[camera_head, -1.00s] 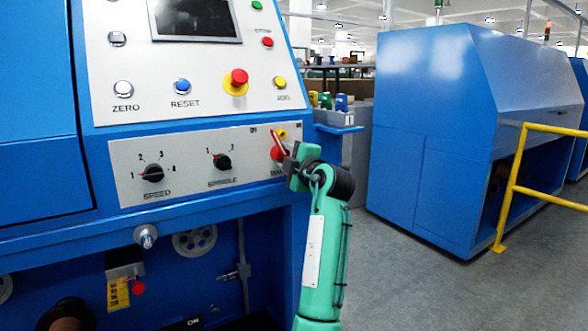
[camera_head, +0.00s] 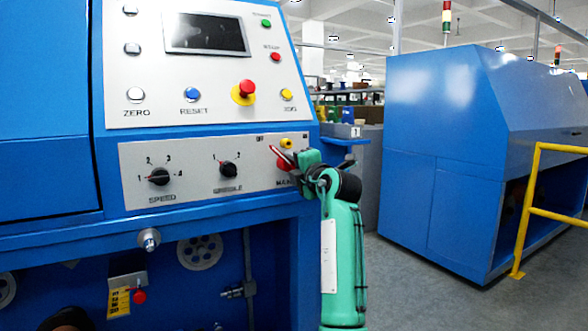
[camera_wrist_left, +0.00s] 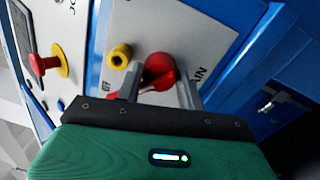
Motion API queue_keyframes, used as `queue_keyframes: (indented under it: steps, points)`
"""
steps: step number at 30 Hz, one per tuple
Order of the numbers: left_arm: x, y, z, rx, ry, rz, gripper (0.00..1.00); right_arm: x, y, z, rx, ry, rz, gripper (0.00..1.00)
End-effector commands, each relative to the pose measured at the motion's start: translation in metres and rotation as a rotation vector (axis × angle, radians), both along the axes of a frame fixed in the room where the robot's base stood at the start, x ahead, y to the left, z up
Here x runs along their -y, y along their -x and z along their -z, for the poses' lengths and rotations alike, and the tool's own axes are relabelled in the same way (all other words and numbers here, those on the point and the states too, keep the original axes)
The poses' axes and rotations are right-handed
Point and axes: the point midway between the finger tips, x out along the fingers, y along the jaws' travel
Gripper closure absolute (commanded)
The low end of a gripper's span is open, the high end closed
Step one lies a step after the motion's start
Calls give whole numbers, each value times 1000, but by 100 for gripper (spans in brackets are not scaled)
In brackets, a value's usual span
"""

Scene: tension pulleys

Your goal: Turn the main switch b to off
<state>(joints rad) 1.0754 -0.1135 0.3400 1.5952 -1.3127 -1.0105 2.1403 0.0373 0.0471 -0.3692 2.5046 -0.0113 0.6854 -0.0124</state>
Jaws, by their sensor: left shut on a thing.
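The main switch (camera_head: 283,163) is a red rotary knob with a pointed lever, on the right end of the grey lower panel above a partly covered "MAIN" label. In the head view its lever points up and left, toward the small lettering above. My left gripper (camera_head: 293,161) reaches it from the right and is shut on it, covering its right side. In the left wrist view the red switch (camera_wrist_left: 159,71) sits between the two grey fingers of the left gripper (camera_wrist_left: 160,92). My right gripper is not in view.
A small yellow knob (camera_head: 285,143) sits just above the switch, close to my fingers. Black speed (camera_head: 159,176) and second selector (camera_head: 227,169) knobs are to the left. A red emergency button (camera_head: 245,88) is above. A yellow rail (camera_head: 530,190) stands right, beyond open floor.

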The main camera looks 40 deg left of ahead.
Motion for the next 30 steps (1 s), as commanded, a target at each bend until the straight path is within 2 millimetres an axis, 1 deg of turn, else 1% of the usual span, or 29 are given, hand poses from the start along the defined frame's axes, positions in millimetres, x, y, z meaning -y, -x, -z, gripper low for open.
queue_keyframes:
  steps: [1, 7, 8, 10, 11, 30]
  points:
    - [-2, 2, 5, -2, 11, -7, 100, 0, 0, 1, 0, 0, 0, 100]
    - [-2, 2, 6, -3, 12, -8, 100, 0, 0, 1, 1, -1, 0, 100]
    - [-2, 2, 6, -3, 12, -8, 56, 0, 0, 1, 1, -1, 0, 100]
    - [-2, 2, 6, -4, 10, -8, 42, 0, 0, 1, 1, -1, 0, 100]
    - [-2, 2, 6, -3, 9, -8, 41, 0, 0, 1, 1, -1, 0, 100]
    - [-1, 1, 1, 0, 2, -4, 41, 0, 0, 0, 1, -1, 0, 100]
